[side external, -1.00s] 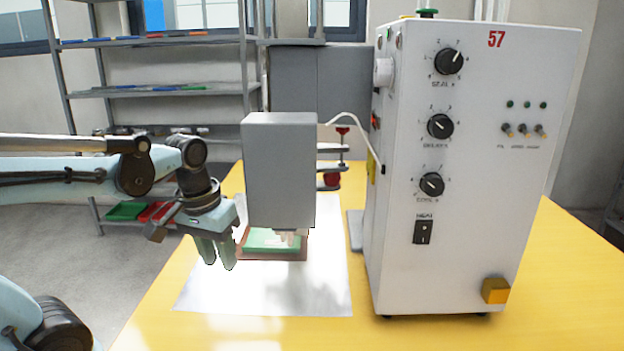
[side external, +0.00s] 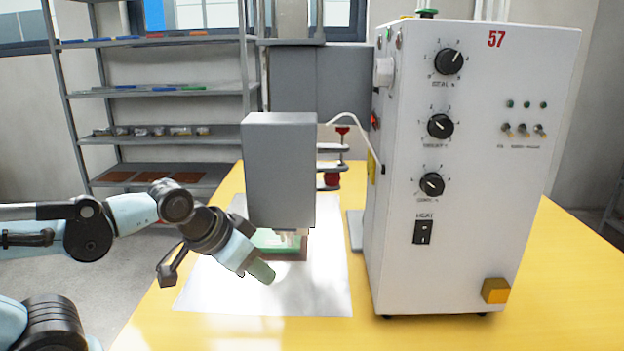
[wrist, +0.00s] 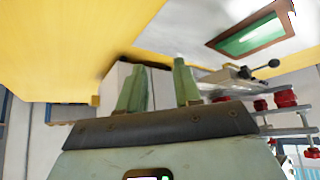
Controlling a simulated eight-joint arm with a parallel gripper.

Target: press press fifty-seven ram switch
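The white press cabinet (side external: 470,190) marked 57 stands on the yellow table at the right in the side view. Its front carries three black dials, a black rocker switch (side external: 423,232) labelled HEAT, three small toggle switches (side external: 523,130) and a yellow block-shaped button (side external: 495,290) low at the right. No label reading "ram" is legible. My gripper (side external: 262,272) is left of the cabinet, tilted down to the right, in front of the grey press head and touching no control. In the wrist view my gripper (wrist: 158,70) has its two green fingers apart, with nothing between them.
The grey press head (side external: 280,170) hangs above a green piece in a brown frame (side external: 290,256), on a bright metal sheet (side external: 250,300). A white cable runs from head to cabinet. Red knobs (wrist: 286,98) show at right in the wrist view. The table front is clear.

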